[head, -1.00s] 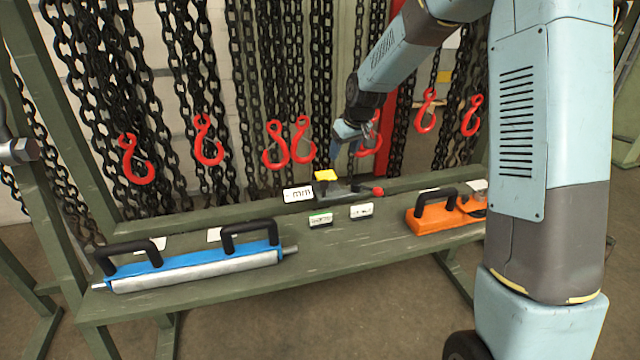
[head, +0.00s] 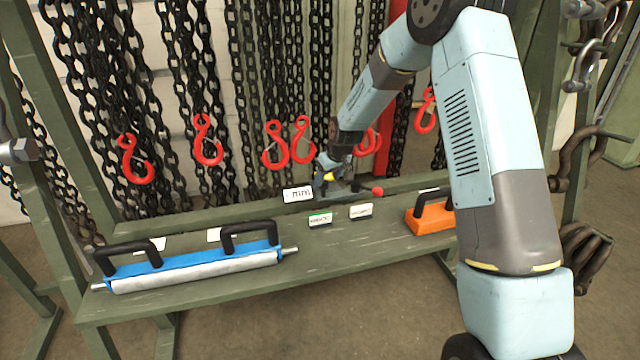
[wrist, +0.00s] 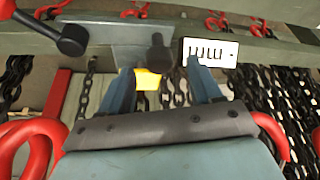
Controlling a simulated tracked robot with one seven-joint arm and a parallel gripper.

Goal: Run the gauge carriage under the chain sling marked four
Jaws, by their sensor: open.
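The gauge carriage appears to be the dark grey piece (head: 345,192) on the bench's back rail, with a yellow block (head: 328,177) on top and a red-knobbed lever (head: 377,191) at its right. My gripper (head: 326,164) is open right at the yellow block. In the wrist view, the yellow block (wrist: 148,80) lies between the fingertips of my gripper (wrist: 162,78), nearer the left finger; contact cannot be told. Several black chain slings with red hooks (head: 275,145) hang behind the rail. I cannot make out a mark of four on any sling.
A white label (head: 298,194) with black strokes stands left of the carriage. Two small tags (head: 320,219) sit on the bench (head: 230,295). Hooks hang close behind my gripper.

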